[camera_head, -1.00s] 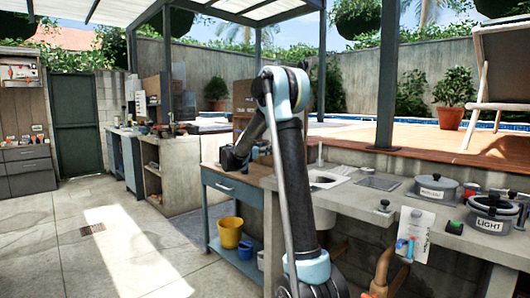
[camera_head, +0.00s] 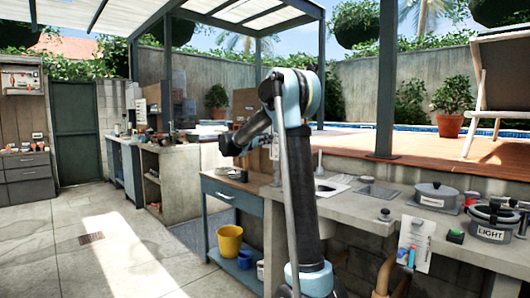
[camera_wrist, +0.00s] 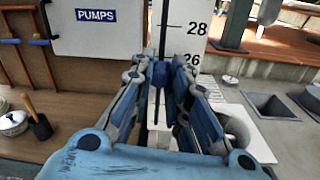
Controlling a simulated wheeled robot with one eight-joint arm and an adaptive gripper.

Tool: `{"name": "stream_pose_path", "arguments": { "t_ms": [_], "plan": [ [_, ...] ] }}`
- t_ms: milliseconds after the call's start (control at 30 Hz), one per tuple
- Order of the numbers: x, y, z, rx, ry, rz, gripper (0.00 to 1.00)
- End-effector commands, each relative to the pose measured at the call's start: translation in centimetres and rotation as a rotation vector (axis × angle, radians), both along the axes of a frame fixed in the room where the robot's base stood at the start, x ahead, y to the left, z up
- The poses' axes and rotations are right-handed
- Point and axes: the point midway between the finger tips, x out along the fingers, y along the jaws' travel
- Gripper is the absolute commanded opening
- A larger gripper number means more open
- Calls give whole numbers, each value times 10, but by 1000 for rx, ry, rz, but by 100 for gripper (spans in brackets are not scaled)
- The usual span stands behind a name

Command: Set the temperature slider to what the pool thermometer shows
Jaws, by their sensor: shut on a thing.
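In the wrist view, my gripper (camera_wrist: 163,76) has its two blue fingers close together on a small blue slider knob (camera_wrist: 160,73). The fingers hide most of the knob. Behind them is a white upright scale (camera_wrist: 187,25) with a dark vertical line and the numbers 28 and 26. The knob sits about level with the 26 or slightly below; the exact reading is hard to tell. I cannot make out the pool thermometer in either view.
A white PUMPS box (camera_wrist: 97,24) is left of the scale. In the head view, the counter (camera_head: 345,208) holds a LIGHT pot (camera_head: 491,222) and another grey pot (camera_head: 436,196). A yellow bucket (camera_head: 230,242) is on the low shelf.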

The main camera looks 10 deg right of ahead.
Motion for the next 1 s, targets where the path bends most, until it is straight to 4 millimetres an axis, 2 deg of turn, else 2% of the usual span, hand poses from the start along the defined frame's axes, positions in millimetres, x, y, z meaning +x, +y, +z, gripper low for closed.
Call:
{"name": "stream_pose_path", "arguments": {
  "t_ms": [133,433,467,533,867,1000],
  "plan": [
    [0,1,11,0,0,2,0],
    [0,1,11,0,0,2,0],
    [0,1,11,1,0,2,20],
    [0,1,11,0,0,2,36],
    [0,1,11,0,0,1,38],
    [-5,7,11,0,0,3,38]
  ]
}}
